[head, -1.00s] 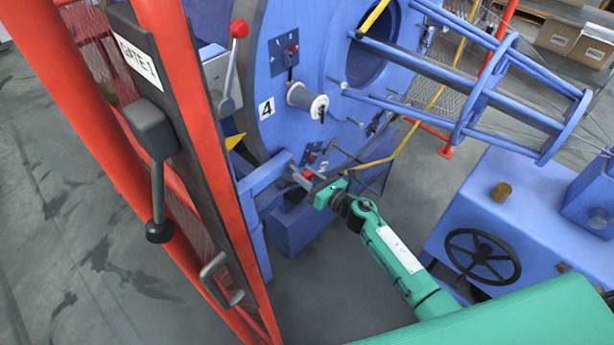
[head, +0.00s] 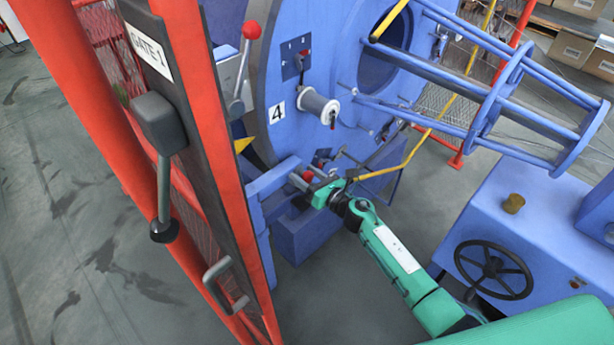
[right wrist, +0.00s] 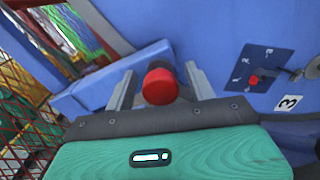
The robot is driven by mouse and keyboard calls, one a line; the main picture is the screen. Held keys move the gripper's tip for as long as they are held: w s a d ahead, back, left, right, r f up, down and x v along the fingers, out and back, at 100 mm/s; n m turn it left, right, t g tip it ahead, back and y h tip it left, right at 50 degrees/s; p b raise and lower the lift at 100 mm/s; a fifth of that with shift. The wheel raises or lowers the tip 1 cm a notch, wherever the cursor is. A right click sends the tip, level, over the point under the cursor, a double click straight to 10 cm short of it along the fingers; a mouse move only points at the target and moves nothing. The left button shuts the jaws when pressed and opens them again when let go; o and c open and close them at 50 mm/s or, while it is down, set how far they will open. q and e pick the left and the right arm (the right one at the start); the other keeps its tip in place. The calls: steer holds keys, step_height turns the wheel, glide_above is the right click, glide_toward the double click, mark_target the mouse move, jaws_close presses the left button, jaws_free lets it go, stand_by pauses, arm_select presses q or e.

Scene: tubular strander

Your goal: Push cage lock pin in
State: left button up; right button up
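The red round end of a pin (right wrist: 160,86) faces the camera in the right wrist view, in front of the blue machine wall. I take it to be the cage lock pin. My right gripper (right wrist: 160,84) has a grey finger on each side of it, with a visible gap on both sides, so it is open around the red end. In the head view my right gripper (head: 314,185) is at the blue bracket (head: 272,180) low on the machine; the pin is mostly hidden there. My left gripper is not in view.
A red gate frame (head: 215,130) with a lever stands at left. A blue machine box (head: 500,220) with a black handwheel (head: 493,267) is at right. Floor between is clear.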

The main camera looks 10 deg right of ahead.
steer(key=shift+s+d+f, duration=0.1)
steer(key=shift+s+d, duration=0.2)
steer(key=shift+s, duration=0.2)
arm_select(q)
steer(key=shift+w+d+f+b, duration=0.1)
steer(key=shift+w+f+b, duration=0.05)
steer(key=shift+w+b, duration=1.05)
arm_select(e)
steer(key=v, duration=1.2)
steer(key=shift+s+d, duration=0.15)
steer(key=shift+s, duration=0.15)
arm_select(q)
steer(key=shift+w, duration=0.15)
